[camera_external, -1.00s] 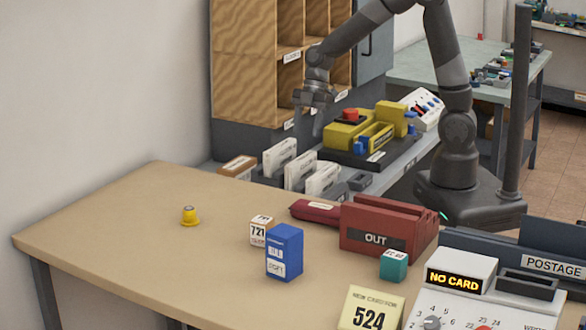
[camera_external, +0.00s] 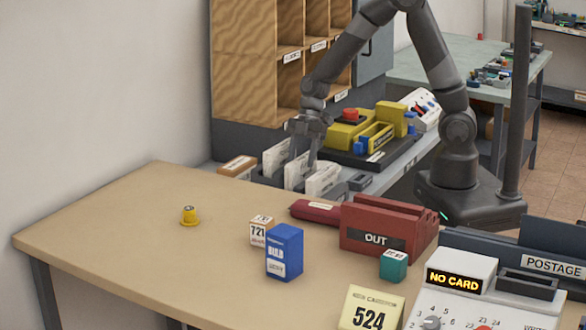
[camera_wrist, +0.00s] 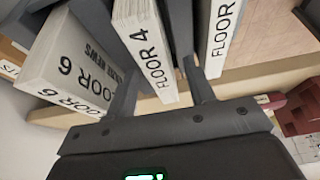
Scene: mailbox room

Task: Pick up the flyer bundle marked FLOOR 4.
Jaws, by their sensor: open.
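The flyer bundle marked FLOOR 4 (camera_wrist: 143,38) is a white upright block in the middle of the wrist view. In the external view it appears to be the middle one of three white bundles (camera_external: 296,175). My gripper (camera_external: 302,158) is open and lowered over the bundles. In the wrist view its two fingers (camera_wrist: 160,78) stand on either side of the FLOOR 4 bundle, with a gap visible at the left. Whether either finger touches it I cannot tell. The fingertips are partly hidden among the bundles.
A FLOOR 6 bundle (camera_wrist: 62,72) stands close on the left in the wrist view. Another FLOOR bundle (camera_wrist: 222,30), its number not readable, stands close on the right. A yellow machine (camera_external: 372,130) is to the right, and wooden pigeonholes (camera_external: 250,60) rise behind.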

